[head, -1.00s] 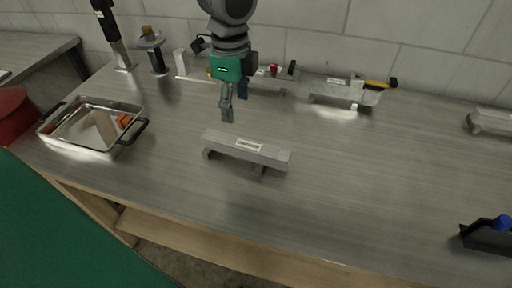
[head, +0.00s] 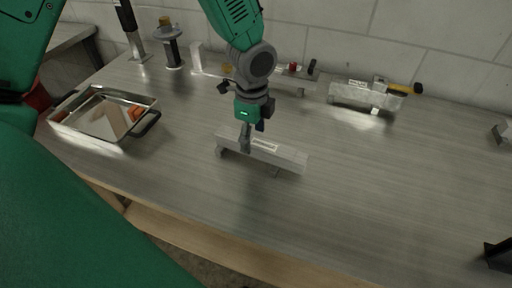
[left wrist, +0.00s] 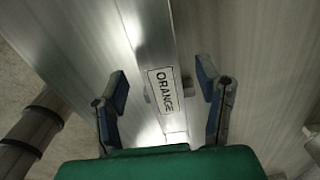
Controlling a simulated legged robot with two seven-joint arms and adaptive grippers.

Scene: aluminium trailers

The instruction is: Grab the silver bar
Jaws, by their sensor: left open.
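The silver bar (head: 285,157) lies raised on feet near the middle of the table, with a white label on it. In the left wrist view the bar (left wrist: 154,40) runs between the fingers, and its label reads ORANGE. My left gripper (head: 246,142) is at the bar's left half in the head view. In the left wrist view its two fingers (left wrist: 163,95) are open, one on each side of the bar, with gaps between them and the bar. My right gripper does not show.
A metal tray (head: 72,125) with black handles stands at the left, holding an orange item. Behind the bar are another raised bar (head: 365,95) with tools on it and a spool stand (head: 172,50). A dark holder (head: 498,255) is at the right edge.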

